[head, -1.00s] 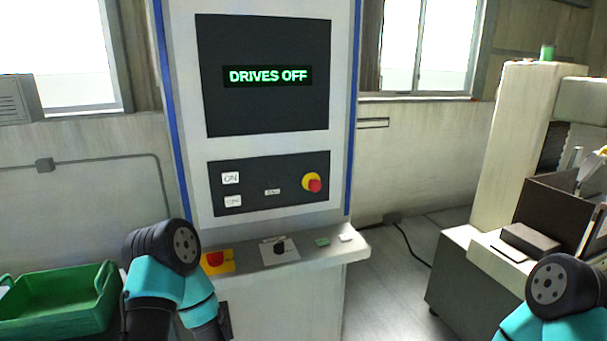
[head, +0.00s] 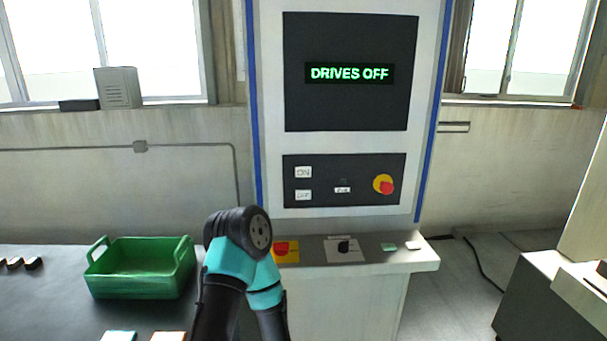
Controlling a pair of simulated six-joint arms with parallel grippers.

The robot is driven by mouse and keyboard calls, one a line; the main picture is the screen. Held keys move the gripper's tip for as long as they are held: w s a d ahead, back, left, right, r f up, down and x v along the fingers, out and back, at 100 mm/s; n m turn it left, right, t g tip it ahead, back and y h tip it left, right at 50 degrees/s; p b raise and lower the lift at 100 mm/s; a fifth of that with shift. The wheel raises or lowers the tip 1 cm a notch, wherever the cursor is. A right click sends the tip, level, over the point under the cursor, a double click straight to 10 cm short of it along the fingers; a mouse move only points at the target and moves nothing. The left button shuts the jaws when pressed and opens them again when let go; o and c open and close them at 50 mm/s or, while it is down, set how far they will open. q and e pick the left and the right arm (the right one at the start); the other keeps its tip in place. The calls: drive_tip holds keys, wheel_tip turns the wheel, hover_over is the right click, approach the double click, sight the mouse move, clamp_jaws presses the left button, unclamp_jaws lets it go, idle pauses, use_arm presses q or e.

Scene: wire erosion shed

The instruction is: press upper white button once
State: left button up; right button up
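The upper white button (head: 303,172), marked ON, sits at the upper left of the dark control panel (head: 350,205) on the cabinet. A lower white button (head: 303,195), seemingly marked OFF, is just below it. The screen (head: 350,110) above reads DRIVES OFF in green letters. An arm of mine stands in front of the cabinet's left side, its rounded joint below and left of the buttons. Neither gripper's fingers show. Both white buttons are unobstructed.
A red and yellow knob (head: 383,185) is on the panel's right. The ledge below holds a red button on a yellow plate (head: 285,250), a black switch (head: 344,246) and small light pieces. A green crate (head: 140,285) stands on the dark table at left.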

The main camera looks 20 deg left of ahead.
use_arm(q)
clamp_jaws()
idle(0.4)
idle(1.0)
